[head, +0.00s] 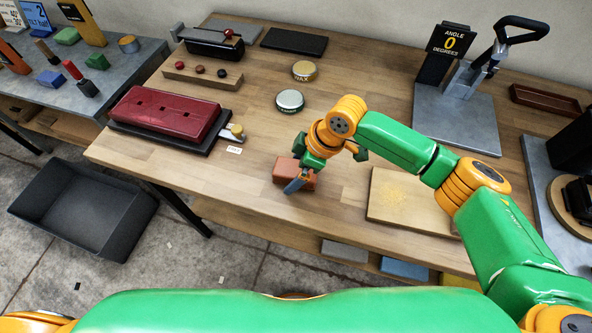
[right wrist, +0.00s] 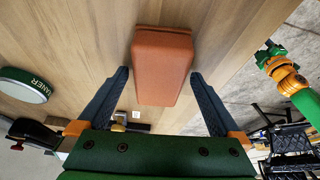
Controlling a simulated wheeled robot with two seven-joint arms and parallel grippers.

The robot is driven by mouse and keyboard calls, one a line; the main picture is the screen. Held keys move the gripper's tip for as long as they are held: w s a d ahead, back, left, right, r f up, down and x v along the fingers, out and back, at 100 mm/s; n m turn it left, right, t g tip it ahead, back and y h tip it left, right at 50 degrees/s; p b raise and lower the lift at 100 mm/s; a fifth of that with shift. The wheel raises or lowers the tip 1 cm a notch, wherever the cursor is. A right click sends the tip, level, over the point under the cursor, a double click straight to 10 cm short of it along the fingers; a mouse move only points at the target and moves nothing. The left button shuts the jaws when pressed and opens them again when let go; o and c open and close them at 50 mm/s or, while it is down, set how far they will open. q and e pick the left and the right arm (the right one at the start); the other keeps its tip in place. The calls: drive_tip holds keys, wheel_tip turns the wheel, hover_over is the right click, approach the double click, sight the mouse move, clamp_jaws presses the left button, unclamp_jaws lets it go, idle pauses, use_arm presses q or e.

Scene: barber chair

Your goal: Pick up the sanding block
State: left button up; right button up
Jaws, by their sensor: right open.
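The sanding block, an orange-brown block (head: 284,168), lies on the wooden workbench left of the right gripper's wrist. My right gripper (head: 298,178) is over it, and one blue-grey finger hides part of it. In the right wrist view, the sanding block (right wrist: 162,65) shows between the two spread fingers of the right gripper (right wrist: 160,76). Gaps show on both sides, and the jaws are open and empty. My left arm (right wrist: 288,76) shows small at the right of the right wrist view. Its jaws are too small to read.
A sanded board (head: 400,205) lies right of the block. A green-lidded tin (head: 290,100) and a wax tin (head: 304,70) stand behind it. A red case (head: 165,112) sits at left. An angle-marked stand (head: 468,110) is at back right. Bare bench surrounds the block.

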sight(288, 170)
drive_tip(key=shift+f, duration=0.15)
drive_tip(key=shift+c, duration=0.6)
drive_tip(key=c, duration=1.4)
drive_tip(key=shift+o, duration=0.2)
drive_tip(key=shift+w, duration=0.1)
drive_tip(key=shift+r, duration=0.35)
drive_tip(key=r, duration=0.1)
drive_tip(key=r+b, duration=0.1)
drive_tip(key=r, duration=0.1)
drive_tip(key=shift+s+a+r, duration=0.1)
drive_tip(key=shift+s+r, duration=0.2)
drive_tip(key=shift+s, duration=0.05)
drive_tip(key=s+r+b, duration=0.1)
drive_tip(key=s+r, duration=0.8)
drive_tip(key=s, duration=0.4)
drive_tip(key=shift+s+a, duration=0.2)
drive_tip(key=shift+a, duration=0.1)
